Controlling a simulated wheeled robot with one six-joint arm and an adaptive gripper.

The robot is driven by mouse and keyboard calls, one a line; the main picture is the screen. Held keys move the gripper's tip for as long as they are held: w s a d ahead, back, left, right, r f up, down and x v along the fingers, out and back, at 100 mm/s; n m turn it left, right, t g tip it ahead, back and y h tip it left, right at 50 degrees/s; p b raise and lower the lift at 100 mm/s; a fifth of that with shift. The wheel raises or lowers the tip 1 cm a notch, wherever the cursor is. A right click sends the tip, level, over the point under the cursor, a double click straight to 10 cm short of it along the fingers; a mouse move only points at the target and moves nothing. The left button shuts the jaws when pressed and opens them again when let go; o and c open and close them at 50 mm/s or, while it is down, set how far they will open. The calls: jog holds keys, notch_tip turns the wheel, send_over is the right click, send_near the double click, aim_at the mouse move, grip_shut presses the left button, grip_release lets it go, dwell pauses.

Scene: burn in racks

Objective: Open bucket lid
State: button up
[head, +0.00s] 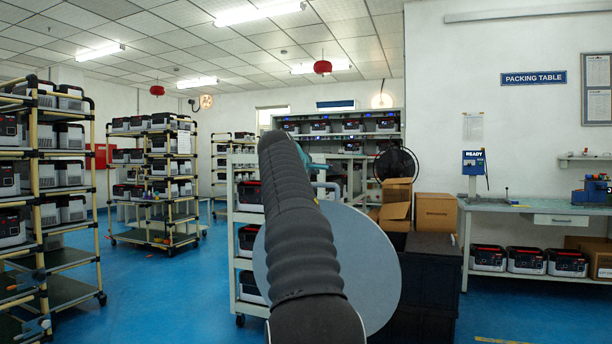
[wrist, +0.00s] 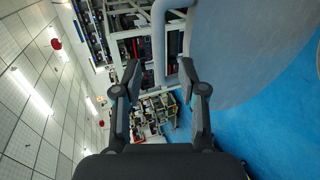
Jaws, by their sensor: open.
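A large flat grey disc (head: 372,262) shows behind the arm. It also fills the upper right of the wrist view (wrist: 255,45), and I cannot tell what it is.
Wheeled racks (head: 62,255) holding boxy devices stand at the left. A white shelf cart (head: 247,282) stands behind the arm. A packing bench (head: 530,207) is at the right. Blue floor (head: 165,300) is free at left centre.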

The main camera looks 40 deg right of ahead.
jog(key=shift+v, duration=2.4)
jog(key=shift+s, duration=0.1)
